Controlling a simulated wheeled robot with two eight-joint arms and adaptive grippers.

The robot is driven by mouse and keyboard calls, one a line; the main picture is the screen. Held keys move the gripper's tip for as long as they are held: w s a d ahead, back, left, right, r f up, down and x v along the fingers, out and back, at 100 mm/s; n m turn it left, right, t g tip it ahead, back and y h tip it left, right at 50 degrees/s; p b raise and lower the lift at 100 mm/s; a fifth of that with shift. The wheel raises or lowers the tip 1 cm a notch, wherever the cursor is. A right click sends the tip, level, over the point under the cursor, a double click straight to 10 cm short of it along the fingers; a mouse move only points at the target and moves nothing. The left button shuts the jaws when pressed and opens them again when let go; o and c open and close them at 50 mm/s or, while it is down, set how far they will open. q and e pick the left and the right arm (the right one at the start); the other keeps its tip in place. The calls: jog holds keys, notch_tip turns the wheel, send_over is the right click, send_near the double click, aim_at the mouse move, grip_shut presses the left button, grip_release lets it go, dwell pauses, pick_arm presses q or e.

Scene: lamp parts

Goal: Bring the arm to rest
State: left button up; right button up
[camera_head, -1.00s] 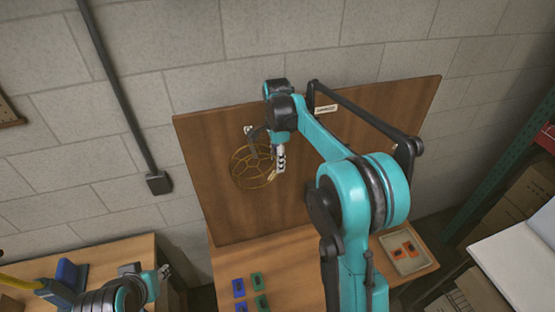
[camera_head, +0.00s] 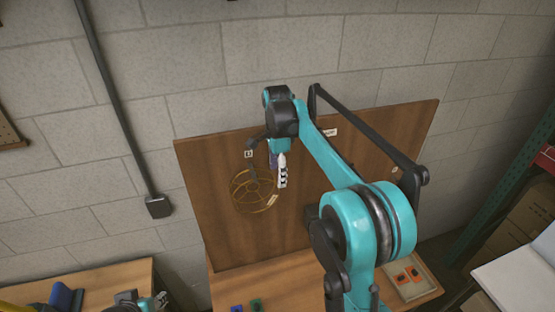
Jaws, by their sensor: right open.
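My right arm, teal and black, reaches up over the table in front of the wooden back panel (camera_head: 330,200). My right gripper (camera_head: 282,178) points down, just right of a round yellow wire cage (camera_head: 252,192) that hangs on a dark bracket (camera_head: 255,145) at the panel. The gripper looks open and holds nothing that I can see. Whether it touches the cage cannot be told. My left gripper (camera_head: 160,299) is low at the left edge of the scene, partly cut off by the bottom of the picture; its jaws are too small to read.
A tray (camera_head: 424,290) with orange pieces lies on the table at the right. A blue block (camera_head: 237,308) and a green block (camera_head: 256,303) show at the bottom edge. A blue object (camera_head: 65,297) stands on the left table. A white surface (camera_head: 520,270) is at far right.

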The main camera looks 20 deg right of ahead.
notch_tip(320, 180, up, 7)
jog(key=s+a+n+t, duration=0.1)
jog(key=s+n+t, duration=0.1)
jog(key=s+n, duration=0.45)
jog(key=s+a+f+n+t, duration=0.1)
jog(key=s+f+n+t, duration=0.1)
jog(key=s+f+n, duration=0.35)
jog(key=s+f+n+t, duration=0.1)
jog(key=s+f+n, duration=0.15)
jog(key=s, duration=0.65)
jog(key=s+a+f+n+t, duration=0.1)
jog(key=s+f+n+t, duration=0.1)
jog(key=s+f+n, duration=0.35)
notch_tip(320, 180, down, 33)
jog(key=s+m+b, duration=0.1)
jog(key=m+b, duration=0.1)
jog(key=b, duration=3.2)
jog(key=shift+s+r, duration=0.2)
